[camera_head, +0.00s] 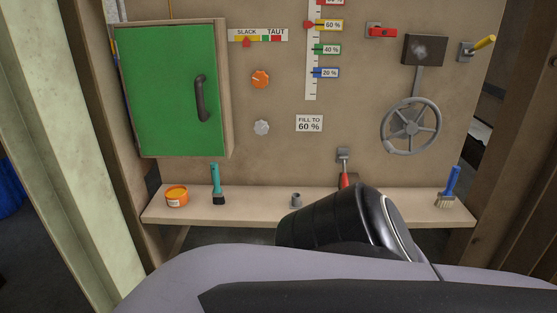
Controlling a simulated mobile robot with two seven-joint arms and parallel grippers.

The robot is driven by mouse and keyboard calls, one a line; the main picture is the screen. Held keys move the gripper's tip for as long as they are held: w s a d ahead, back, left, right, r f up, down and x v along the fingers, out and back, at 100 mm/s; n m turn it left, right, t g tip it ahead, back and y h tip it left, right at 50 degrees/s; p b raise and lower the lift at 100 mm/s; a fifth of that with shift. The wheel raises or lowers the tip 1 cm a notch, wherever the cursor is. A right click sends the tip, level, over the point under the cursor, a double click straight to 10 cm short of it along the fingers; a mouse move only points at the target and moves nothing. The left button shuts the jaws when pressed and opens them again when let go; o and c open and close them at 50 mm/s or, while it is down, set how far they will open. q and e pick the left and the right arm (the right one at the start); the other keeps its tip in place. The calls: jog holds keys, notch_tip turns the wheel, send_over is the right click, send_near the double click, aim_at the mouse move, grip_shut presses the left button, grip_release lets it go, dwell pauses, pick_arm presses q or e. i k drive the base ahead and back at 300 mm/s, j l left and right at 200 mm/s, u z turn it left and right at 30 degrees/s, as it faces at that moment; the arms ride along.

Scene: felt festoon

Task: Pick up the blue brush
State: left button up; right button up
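The blue brush (450,187) stands at the right end of the wooden shelf. Its blue handle points up and leans slightly right, and its pale bristles are down on the shelf. A dark, thick arm part of mine (340,222) covers the front middle of the shelf, to the left of the brush and apart from it. No gripper fingers show in the head view, so neither gripper can be seen.
A teal brush (217,184) and an orange tin (176,196) stand at the left of the shelf (255,202). A small grey piece (296,199) and a red-handled lever (345,178) are near the middle. A grey handwheel (411,126) sticks out above, left of the blue brush.

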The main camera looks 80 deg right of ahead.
aim_at(444, 200)
jog(key=z, duration=3.7)
jog(key=i+l+z, duration=0.15)
jog(key=i, duration=0.2)
